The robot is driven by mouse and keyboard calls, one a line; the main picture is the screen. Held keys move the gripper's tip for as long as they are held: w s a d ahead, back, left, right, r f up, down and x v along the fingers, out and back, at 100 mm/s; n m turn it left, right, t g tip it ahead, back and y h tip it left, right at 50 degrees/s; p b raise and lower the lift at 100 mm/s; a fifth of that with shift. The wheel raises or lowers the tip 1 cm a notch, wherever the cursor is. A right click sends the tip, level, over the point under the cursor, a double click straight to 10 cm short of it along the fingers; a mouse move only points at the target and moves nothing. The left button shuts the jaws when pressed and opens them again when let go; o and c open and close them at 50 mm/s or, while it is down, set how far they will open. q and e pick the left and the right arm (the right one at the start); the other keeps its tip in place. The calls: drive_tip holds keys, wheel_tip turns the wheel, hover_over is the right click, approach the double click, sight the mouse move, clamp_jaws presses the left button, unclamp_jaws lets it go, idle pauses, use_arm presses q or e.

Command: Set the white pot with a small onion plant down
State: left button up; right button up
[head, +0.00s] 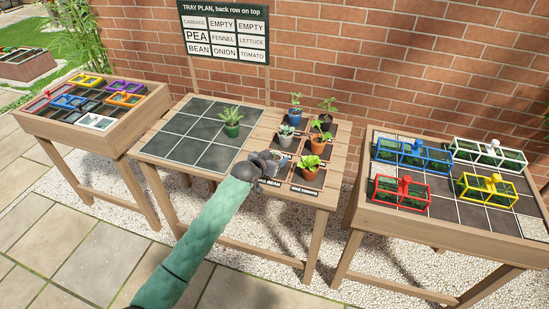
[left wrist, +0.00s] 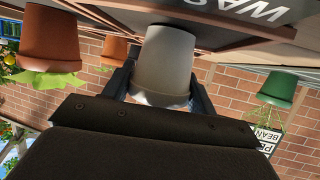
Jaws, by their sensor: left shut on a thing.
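My left gripper (head: 262,165) is shut on a white pot (left wrist: 166,60), its fingers on both sides of the pot near the rim. The left wrist picture is upside down, with the pot's base toward the table surface; I cannot tell whether it touches. The plant in it is hidden there. In the head view the gripper is at the front of the middle table (head: 318,197), by the lettered labels, and covers most of this pot. My right gripper is not in view.
A green pot (head: 232,131) stands on the dark grid mat (head: 181,149). A pale pot (head: 285,140), a blue pot (head: 295,116) and terracotta pots, one (head: 309,173) nearest, stand close to the gripper. A plan board (head: 225,31) stands behind. Side tables hold coloured frames.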

use_arm(q)
drive_tip(key=shift+f, duration=0.15)
drive_tip(key=o, duration=1)
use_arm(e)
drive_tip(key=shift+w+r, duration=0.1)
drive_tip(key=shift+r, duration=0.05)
use_arm(q)
drive_tip(key=shift+o, duration=0.2)
drive_tip(key=shift+r, duration=0.2)
drive_tip(key=b+v, duration=0.2)
drive_tip(key=v, duration=1)
drive_tip(key=shift+b, duration=0.3)
drive_tip(key=s+a+f+n+g+y, duration=0.2)
drive_tip(key=s+a+f+g, duration=0.15)
drive_tip(key=s+f, duration=1.05)
drive_tip(key=s+a+f+n+g+y, duration=0.1)
drive_tip(key=s+a+f+g+y, duration=0.25)
drive_tip(key=s+f, duration=1)
drive_tip(key=s+a+f+g, duration=0.1)
drive_tip(key=s, duration=0.6)
drive_tip(key=s+a+f+n+g, duration=0.1)
drive_tip(key=s+a+f+g, duration=0.1)
drive_tip(key=s, duration=0.6)
drive_tip(key=shift+s+f, duration=0.25)
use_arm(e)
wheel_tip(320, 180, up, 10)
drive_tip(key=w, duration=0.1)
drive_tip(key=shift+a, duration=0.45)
use_arm(q)
drive_tip(key=shift+y, duration=0.25)
